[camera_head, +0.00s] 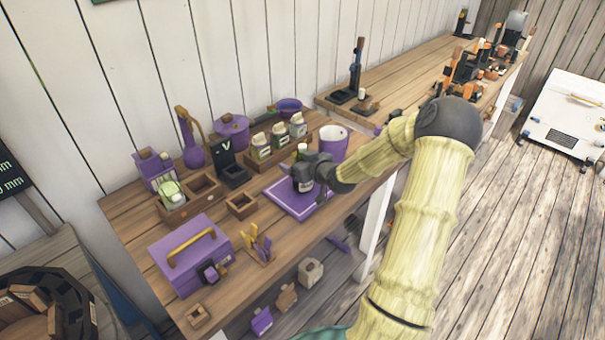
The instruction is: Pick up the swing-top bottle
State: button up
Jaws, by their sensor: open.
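A dark bottle with a pale top (302,148), seemingly the swing-top bottle, stands upright at the purple tray (283,201) on the wooden workbench. My gripper (312,187) is at the bottle, coming in from the right over the tray. Its dark body overlaps the bottle and hides much of it. The jaws are open, but I cannot tell whether the fingers are around the bottle or touching it.
A purple mug (333,143) stands close behind my gripper. A wooden crate of cartons (268,153) and a black holder (231,171) stand behind the tray. A purple toolbox (190,256) and a wooden clip stand (259,249) are at the front left.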

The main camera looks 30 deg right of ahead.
jog(key=c, duration=1.3)
jog(key=shift+c, duration=0.2)
jog(key=shift+r, duration=0.1)
notch_tip(320, 180, up, 10)
jog(key=shift+f, duration=0.1)
